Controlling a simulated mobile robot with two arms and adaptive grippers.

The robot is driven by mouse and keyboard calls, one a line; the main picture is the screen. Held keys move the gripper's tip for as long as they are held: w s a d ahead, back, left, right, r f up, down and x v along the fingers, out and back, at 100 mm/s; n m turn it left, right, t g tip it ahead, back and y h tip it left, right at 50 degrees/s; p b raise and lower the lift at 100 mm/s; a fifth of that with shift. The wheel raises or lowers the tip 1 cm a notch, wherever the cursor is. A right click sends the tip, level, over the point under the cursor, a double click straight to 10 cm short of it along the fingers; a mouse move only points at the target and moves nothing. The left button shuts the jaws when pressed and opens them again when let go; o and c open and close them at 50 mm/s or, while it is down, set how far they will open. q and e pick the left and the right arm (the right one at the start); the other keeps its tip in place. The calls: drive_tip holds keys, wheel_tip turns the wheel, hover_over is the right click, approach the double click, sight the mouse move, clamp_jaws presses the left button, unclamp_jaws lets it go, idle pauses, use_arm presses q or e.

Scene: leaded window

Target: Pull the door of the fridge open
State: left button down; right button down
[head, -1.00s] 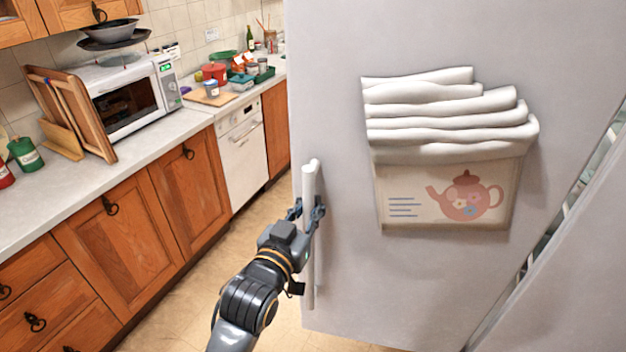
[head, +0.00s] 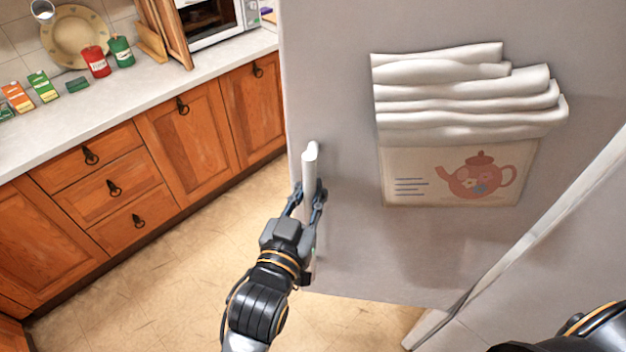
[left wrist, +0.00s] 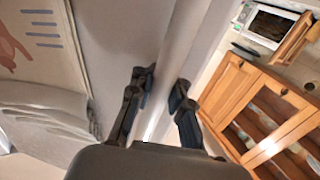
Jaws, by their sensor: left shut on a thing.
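The fridge door (head: 340,250) is a large grey panel standing at an angle in the middle of the head view, swung away from the pale fridge edge (head: 545,225) on the right. Its upright white bar handle (head: 310,158) is near the door's left edge. My left gripper (head: 308,192) is shut on this handle, one finger on each side. The left wrist view also shows the handle (left wrist: 182,40) running between the fingers (left wrist: 160,88). The fridge's inside is hidden from me. My right gripper is out of view; only part of my right arm shows at the bottom right.
A holder with folded white cloths and a teapot picture (head: 460,175) hangs on the door. Wooden cabinets (head: 115,185) under a pale counter (head: 150,90) stand at the left. Bare tiled floor (head: 170,280) lies between them and the door.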

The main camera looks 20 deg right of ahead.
use_arm(q)
drive_tip(key=shift+s+a+r, duration=0.15)
drive_tip(key=shift+s+r, duration=0.05)
drive_tip(key=shift+s, duration=0.05)
idle(0.3)
drive_tip(key=c, duration=1.2)
unclamp_jaws()
drive_tip(key=shift+a, duration=0.15)
drive_tip(key=shift+a+f, duration=0.1)
drive_tip(key=shift+s, duration=0.1)
drive_tip(key=shift+s+f, duration=0.1)
drive_tip(key=shift+s, duration=0.2)
drive_tip(key=v, duration=1.1)
drive_tip(key=shift+a, duration=0.15)
